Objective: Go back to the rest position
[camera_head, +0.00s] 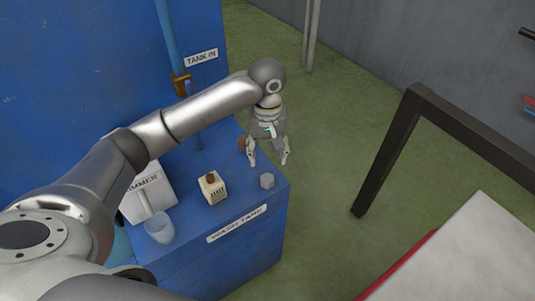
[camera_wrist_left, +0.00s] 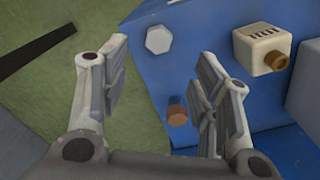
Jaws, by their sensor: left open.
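My left gripper (camera_head: 268,160) points down by the right edge of the blue tank (camera_head: 245,250), with its arm reaching in from the left. It is open, and nothing shows between its fingers. In the left wrist view the two fingers (camera_wrist_left: 160,85) stand wide apart above the tank edge and the green floor. My right gripper is in neither view.
On the tank top stand a grey hexagonal piece (camera_head: 267,181), a cream box with a brown knob (camera_head: 212,188), and a clear cup (camera_head: 159,228). A brown cylinder (camera_wrist_left: 178,111) is near the fingers. A dark frame (camera_head: 390,145) and pale table (camera_head: 470,250) stand right.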

